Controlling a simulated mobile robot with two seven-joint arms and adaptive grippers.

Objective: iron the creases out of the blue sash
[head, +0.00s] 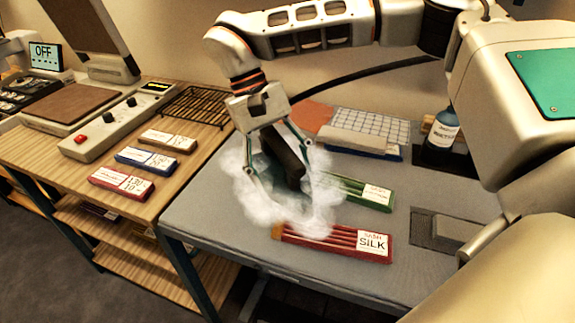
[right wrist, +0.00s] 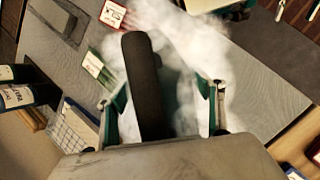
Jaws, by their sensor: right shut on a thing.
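My right gripper (head: 281,158) is shut on a dark handle (head: 288,166), which I take to be the iron's. It is over the grey table, and white steam (head: 290,205) billows around it. In the right wrist view the gripper (right wrist: 165,115) has the dark handle (right wrist: 142,75) between its fingers. The steam hides the iron's sole and whatever lies under it. A green sash (head: 340,184) with a white label and a red sash (head: 318,237) labelled SILK lie beside the steam. I cannot pick out a blue sash for certain.
A gridded pad (head: 366,126) lies at the back of the grey table, near a bottle (head: 444,128). A grey block (head: 445,232) sits at the right. The wooden table (head: 75,160) at left holds a control box (head: 122,117), a wire rack (head: 196,104) and several labelled packets.

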